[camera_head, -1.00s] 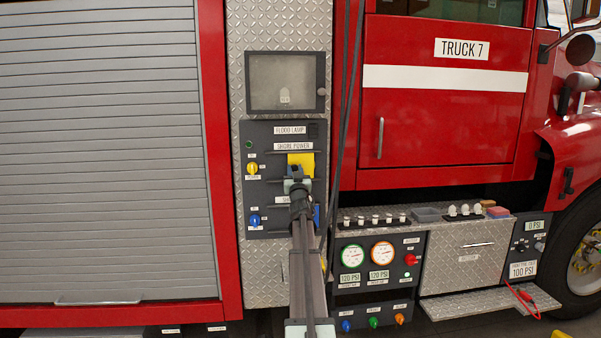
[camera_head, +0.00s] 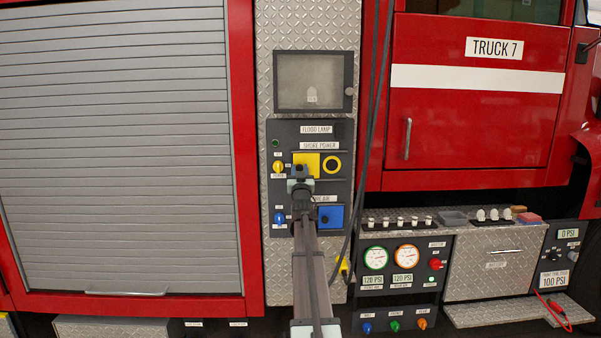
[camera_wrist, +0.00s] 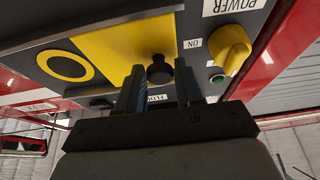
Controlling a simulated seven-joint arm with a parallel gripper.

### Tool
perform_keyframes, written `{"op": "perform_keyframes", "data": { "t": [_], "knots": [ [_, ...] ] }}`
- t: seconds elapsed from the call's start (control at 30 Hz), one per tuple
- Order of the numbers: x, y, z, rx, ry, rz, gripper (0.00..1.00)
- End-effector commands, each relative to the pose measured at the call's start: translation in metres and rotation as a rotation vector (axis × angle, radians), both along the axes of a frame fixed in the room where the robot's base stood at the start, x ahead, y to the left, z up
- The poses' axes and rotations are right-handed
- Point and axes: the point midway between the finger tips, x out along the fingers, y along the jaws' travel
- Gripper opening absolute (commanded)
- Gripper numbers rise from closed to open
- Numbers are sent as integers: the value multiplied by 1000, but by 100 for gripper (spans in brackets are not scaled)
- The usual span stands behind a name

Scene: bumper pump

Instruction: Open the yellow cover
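The yellow cover (camera_head: 306,158) is a flat plate under the SHORE POWER label on the dark panel. It sits left of a yellow ring (camera_head: 332,164) with a dark centre, which is uncovered. In the wrist view, the picture is upside down: the cover (camera_wrist: 125,42) bears a dark round knob (camera_wrist: 159,70), and the ring (camera_wrist: 65,66) lies to its left. My gripper (camera_wrist: 160,82) has its two fingers apart on either side of the knob, with gaps visible. In the head view, my gripper (camera_head: 300,180) is at the cover's lower edge and hides part of it.
A yellow switch (camera_head: 278,167) is left of the cover. A blue cover (camera_head: 331,217) and a blue switch (camera_head: 279,218) are below. Dark cables (camera_head: 372,110) hang to the right. A glazed lamp box (camera_head: 313,82) is above.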

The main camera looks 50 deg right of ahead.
Motion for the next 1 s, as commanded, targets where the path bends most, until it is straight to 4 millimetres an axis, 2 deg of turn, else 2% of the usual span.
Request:
{"op": "perform_keyframes", "data": {
  "t": [0.03, 0.2, 0.67, 1.0],
  "knots": [
    [0, 0, 0, 0, 0, 0, 41],
    [0, 0, 0, 0, 0, 0, 56],
    [-7, 7, -4, 0, 0, 0, 56],
    [-42, 42, -23, 0, 0, 0, 56]
  ]
}}
